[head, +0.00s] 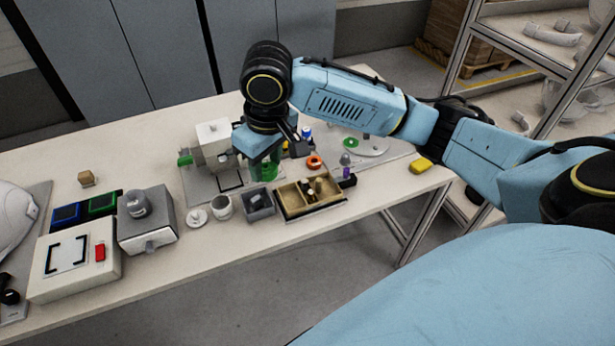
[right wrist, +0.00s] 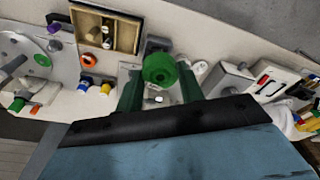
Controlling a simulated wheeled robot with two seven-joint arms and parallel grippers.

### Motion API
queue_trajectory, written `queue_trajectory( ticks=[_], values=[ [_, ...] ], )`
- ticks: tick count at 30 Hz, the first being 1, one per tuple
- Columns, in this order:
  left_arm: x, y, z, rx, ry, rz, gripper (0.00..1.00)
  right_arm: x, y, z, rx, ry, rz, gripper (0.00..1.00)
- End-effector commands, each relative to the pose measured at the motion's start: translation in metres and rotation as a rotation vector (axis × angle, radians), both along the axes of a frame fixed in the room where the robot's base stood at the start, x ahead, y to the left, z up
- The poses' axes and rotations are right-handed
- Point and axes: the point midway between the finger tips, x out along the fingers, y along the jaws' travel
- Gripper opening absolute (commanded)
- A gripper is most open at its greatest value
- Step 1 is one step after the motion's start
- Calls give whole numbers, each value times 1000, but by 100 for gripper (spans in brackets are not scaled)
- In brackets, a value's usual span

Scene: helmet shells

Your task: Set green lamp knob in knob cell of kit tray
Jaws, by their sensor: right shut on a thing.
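The green lamp knob (right wrist: 160,68) shows in the right wrist view as a round green piece with a hollow in its face. My right gripper (right wrist: 160,88) is shut on it, with one green finger on each side. In the head view, my right gripper (head: 264,170) points down behind the grey bin; there I cannot separate the knob from the green fingers. The kit tray (head: 331,208) is a wooden tray with divided cells, right of and nearer than the gripper. It shows at the top in the right wrist view (right wrist: 139,36). Several small light and dark pieces lie in it. My left gripper is out of view.
A grey bin (head: 261,211) stands just left of the tray, with a white cup (head: 222,208) beside it. A grey-white machine (head: 212,148) stands behind. An orange ring (head: 314,162) and a purple piece (head: 347,173) lie near the tray. The table's front edge is close.

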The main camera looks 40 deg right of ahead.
Motion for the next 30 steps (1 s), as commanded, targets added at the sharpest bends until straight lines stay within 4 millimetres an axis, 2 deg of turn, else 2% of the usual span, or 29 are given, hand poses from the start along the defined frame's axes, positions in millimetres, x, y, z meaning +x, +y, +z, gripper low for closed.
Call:
queue_trajectory(
  ticks=[18, 24, 30],
  values=[
    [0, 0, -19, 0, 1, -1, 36, 34, -62, -70, 1, 3, 1110, 13],
    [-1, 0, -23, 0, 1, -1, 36, 40, -77, -84, -1, 2, 1351, 13],
    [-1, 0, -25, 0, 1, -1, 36, 41, -82, -97, 0, 2, 1445, 13]
  ],
)
